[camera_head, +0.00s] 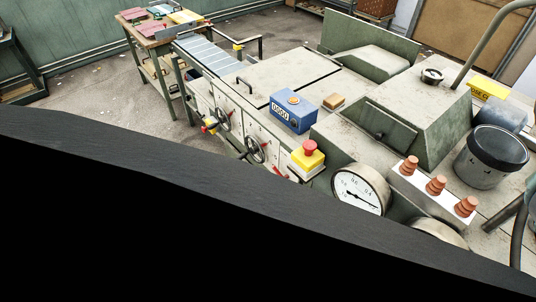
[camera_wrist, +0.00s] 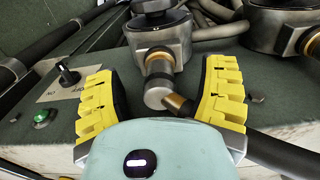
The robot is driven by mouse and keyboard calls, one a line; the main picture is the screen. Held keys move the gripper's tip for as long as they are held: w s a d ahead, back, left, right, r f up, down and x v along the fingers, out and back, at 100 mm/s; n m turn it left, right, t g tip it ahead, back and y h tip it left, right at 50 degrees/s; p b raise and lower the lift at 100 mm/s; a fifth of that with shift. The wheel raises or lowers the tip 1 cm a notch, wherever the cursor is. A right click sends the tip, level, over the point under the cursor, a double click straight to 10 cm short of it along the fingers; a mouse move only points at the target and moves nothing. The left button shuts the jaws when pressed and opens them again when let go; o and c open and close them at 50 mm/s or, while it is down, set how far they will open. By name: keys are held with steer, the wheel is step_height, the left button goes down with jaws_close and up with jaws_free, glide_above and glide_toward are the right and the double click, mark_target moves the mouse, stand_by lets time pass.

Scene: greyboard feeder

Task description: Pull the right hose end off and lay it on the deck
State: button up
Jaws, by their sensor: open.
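My gripper (camera_wrist: 161,70) shows in the wrist view with its two yellow ridged fingers wide apart. Between them is a grey metal elbow fitting (camera_wrist: 158,84) below a round metal body (camera_wrist: 158,38). A brass collar (camera_wrist: 178,105) sits at the elbow's lower right, and a black hose (camera_wrist: 285,153) runs from behind the right finger to the lower right. The fingers stand on both sides of the fitting with visible gaps. Part of the hose is hidden behind the right finger and gripper body. I cannot tell for certain which hose end is the right one.
A second metal body (camera_wrist: 280,25) stands close at the upper right. A green button (camera_wrist: 42,118) and black knob (camera_wrist: 68,74) are at left. The head view shows the machine with a gauge (camera_head: 358,190), a black-rimmed bucket (camera_head: 490,160) and an emergency stop (camera_head: 309,147).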

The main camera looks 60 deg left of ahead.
steer(key=shift+a, duration=0.1)
stand_by(0.7)
jaws_close()
stand_by(0.5)
steer(key=shift+r, duration=0.1)
steer(key=shift+r+p, duration=2.95)
steer(key=shift+p, duration=0.1)
